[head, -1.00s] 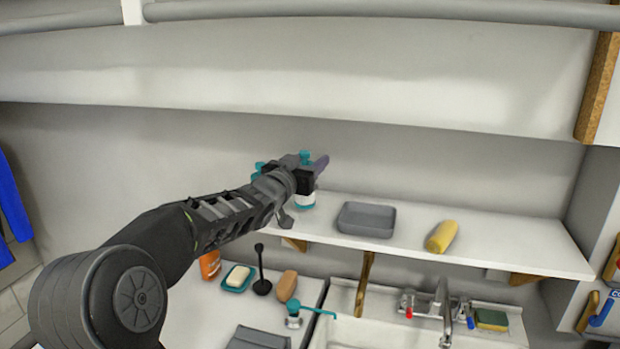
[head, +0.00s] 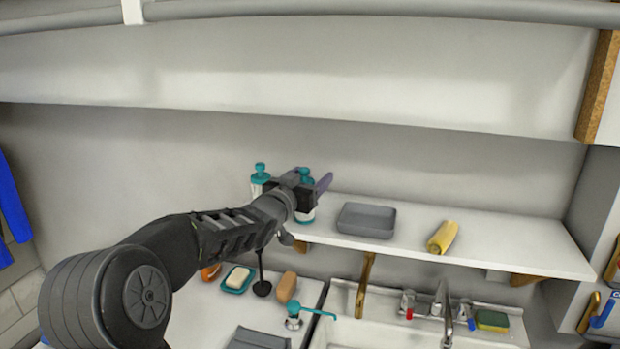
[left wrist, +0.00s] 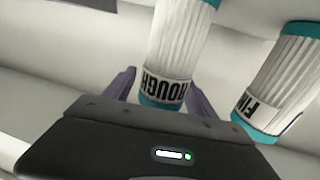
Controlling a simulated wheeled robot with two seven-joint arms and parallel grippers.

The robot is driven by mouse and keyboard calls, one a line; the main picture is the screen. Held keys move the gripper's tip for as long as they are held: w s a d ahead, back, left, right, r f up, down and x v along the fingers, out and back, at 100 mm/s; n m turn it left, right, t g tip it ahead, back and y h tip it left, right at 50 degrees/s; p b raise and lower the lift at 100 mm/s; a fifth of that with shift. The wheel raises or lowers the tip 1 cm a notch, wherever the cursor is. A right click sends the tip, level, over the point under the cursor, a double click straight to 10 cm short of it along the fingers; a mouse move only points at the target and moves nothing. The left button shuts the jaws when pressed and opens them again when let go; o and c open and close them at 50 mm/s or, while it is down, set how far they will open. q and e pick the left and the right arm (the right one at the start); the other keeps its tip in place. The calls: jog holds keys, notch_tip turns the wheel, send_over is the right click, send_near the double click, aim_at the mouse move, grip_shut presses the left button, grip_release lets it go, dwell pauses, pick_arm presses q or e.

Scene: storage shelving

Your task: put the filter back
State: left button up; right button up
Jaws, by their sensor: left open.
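Two white cartridge-like filters with teal ends show in the left wrist view: one marked "ROUGH" (left wrist: 178,50) and one whose label starts "FIN" (left wrist: 283,85). My left gripper (left wrist: 160,92) is open, with a purple finger on each side of the ROUGH filter; I cannot tell if they touch it. In the head view my left gripper (head: 311,179) is at the shelf's left end, partly hiding one teal-and-white container (head: 306,217). Another teal-topped container (head: 260,180) stands left of it. My right gripper is out of view.
The white shelf (head: 500,240) holds a grey tray (head: 366,221) and a yellow roll (head: 442,237). Below are a soap dish (head: 238,279), a brown oval item (head: 286,287), a sink tap (head: 443,305) and a sponge (head: 491,320). The shelf's right part is clear.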

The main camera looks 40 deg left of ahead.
pick_arm(q)
jog(key=shift+r, duration=0.1)
jog(key=shift+s, duration=0.25)
jog(key=s+d+b, duration=0.1)
jog(key=s+d, duration=0.1)
jog(key=s, duration=0.9)
jog(key=shift+s+b, duration=0.15)
jog(key=shift+b, duration=0.2)
